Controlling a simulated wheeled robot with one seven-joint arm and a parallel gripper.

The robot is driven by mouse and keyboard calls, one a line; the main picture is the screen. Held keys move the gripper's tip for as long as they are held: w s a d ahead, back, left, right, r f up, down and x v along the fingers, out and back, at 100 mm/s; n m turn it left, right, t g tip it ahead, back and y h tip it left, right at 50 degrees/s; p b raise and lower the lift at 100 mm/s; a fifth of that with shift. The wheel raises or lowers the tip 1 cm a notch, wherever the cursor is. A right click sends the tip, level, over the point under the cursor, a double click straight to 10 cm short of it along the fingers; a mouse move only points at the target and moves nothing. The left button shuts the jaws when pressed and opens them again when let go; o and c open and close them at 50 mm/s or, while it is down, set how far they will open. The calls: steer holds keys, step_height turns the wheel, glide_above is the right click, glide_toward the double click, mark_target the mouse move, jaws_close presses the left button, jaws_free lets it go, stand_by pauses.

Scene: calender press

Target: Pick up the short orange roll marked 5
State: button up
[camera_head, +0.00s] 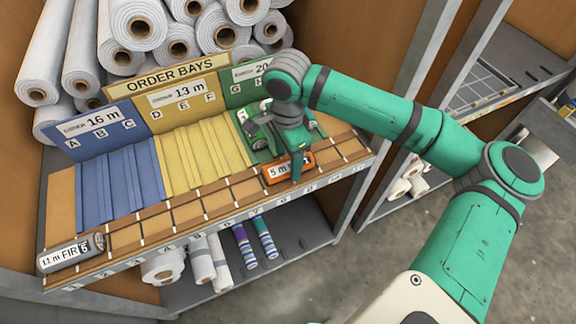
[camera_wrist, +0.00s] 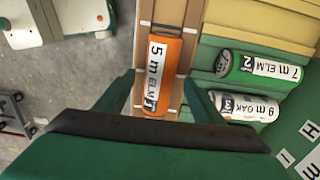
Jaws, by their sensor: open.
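The short orange roll (camera_head: 275,174) lies on the wooden front ledge of the bench, below the green bay, with a white label reading 5 m. My gripper (camera_head: 298,165) is over it from above and hides part of it. In the wrist view the orange roll (camera_wrist: 165,85) shows its label "5 m ELM" and lies lengthwise between my open green fingers, with one finger on each side. Its near end is close to the dark palm edge. Whether the fingers touch it I cannot tell.
A green roll marked 7 m ELM (camera_wrist: 258,70) and a roll marked 9 m OAK (camera_wrist: 240,106) lie close by in the green bay. A grey 11 m FIR roll (camera_head: 72,252) lies at the ledge's left end. The blue bay (camera_head: 120,185) and yellow bay (camera_head: 205,155) are empty.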

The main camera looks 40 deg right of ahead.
steer(key=shift+s+d+f, duration=0.1)
steer(key=shift+f, duration=0.8)
steer(key=c, duration=1.2)
